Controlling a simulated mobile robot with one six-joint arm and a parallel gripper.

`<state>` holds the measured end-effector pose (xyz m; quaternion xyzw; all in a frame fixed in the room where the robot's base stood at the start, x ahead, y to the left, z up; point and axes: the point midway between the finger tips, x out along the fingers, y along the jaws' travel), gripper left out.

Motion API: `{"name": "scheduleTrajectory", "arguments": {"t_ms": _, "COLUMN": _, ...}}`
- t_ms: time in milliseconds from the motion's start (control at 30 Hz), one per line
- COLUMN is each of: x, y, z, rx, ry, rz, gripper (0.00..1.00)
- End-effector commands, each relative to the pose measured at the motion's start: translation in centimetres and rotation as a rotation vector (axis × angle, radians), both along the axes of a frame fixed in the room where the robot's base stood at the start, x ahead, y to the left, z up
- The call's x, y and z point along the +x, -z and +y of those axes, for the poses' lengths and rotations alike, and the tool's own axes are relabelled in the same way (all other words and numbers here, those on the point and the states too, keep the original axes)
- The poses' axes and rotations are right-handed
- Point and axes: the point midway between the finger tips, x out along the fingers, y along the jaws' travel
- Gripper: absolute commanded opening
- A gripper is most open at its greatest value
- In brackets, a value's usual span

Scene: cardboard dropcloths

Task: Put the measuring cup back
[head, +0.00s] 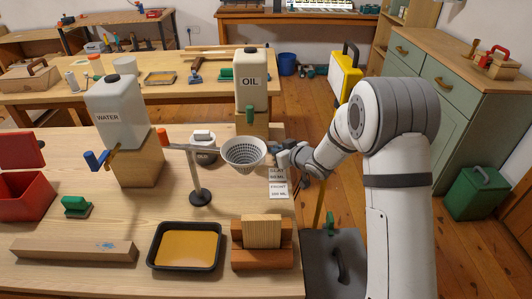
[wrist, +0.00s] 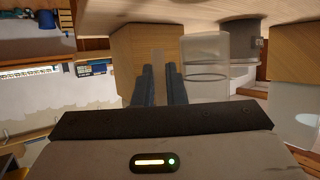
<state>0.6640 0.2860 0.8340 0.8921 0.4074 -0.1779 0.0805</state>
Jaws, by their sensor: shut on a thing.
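My gripper (wrist: 160,72) is shut on the thin clear upright handle of the transparent measuring cup (wrist: 205,68) in the wrist view. The cup's body is beside the fingers, to their right, and looks empty. In the head view my gripper (head: 279,152) is just right of the grey mesh funnel (head: 243,153), above the workbench. I cannot make out the cup in the head view; the funnel may hide it.
The funnel hangs from a stand (head: 198,170). The water jug (head: 119,112) and oil jug (head: 251,80) stand on wooden blocks behind. A black tray (head: 152,258) with amber liquid and a wooden rack (head: 262,262) are in front. Labelled cards (head: 279,184) lie at the bench's right edge.

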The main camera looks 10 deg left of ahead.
Motion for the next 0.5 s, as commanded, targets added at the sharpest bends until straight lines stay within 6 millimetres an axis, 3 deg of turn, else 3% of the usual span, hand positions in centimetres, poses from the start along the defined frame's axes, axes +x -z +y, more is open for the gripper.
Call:
{"name": "scheduleTrajectory", "arguments": {"t_ms": 100, "x": 1.4, "y": 0.0, "z": 1.7, "rx": 0.0, "ry": -0.002, "rz": -0.002, "gripper": 0.0}}
{"name": "scheduleTrajectory", "arguments": {"t_ms": 267, "x": 2.1, "y": 0.1, "z": 2.6, "rx": 0.0, "ry": -0.001, "rz": 0.0, "gripper": 0.0}}
{"name": "scheduleTrajectory", "arguments": {"t_ms": 500, "x": 2.0, "y": 3.0, "z": 2.5, "rx": -0.001, "ry": -0.001, "rz": 0.002, "gripper": 0.0}}
